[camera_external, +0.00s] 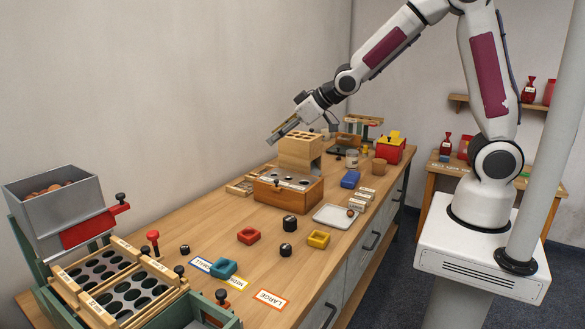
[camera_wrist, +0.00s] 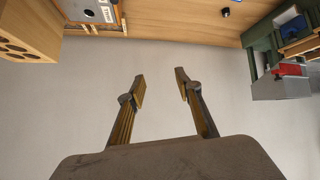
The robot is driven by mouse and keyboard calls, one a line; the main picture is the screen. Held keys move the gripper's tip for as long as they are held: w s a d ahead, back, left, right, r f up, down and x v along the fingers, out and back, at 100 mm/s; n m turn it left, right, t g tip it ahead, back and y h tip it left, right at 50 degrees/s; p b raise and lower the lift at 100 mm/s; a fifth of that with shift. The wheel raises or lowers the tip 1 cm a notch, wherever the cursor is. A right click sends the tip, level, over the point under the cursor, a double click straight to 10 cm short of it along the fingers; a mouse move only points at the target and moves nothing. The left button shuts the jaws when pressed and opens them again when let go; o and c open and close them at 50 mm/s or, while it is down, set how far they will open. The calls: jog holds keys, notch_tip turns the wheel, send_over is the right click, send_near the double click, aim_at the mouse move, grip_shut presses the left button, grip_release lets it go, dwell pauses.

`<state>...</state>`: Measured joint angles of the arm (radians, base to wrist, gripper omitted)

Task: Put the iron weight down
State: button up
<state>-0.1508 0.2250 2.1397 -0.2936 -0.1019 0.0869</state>
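My gripper (camera_external: 280,134) is raised over the wall side of the bench, beside the wooden block with holes. In the wrist view my gripper (camera_wrist: 159,85) is open, with nothing between its fingers. Several dark knobbed weights stand on the bench, apart from the gripper. The largest weight (camera_external: 290,222) is upright near the middle, another weight (camera_external: 286,250) is in front of it, and a small weight (camera_external: 185,249) is further left. I cannot tell which one is the iron weight. One dark weight (camera_wrist: 226,12) shows at the wrist view's top edge.
A pale tray (camera_external: 335,216) is right of the weights. Bare bench lies between.

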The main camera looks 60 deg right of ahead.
jog(key=s+d+r+m+h, duration=0.1)
jog(key=s+d+r+h, duration=0.1)
jog(key=s+d+r, duration=0.45)
jog(key=s+d+m+g, duration=0.3)
jog(key=s+g, duration=0.1)
jog(key=s, duration=2.5)
jog(key=shift+s, duration=0.3)
jog(key=shift+d, duration=0.1)
jog(key=shift+o, duration=1.1)
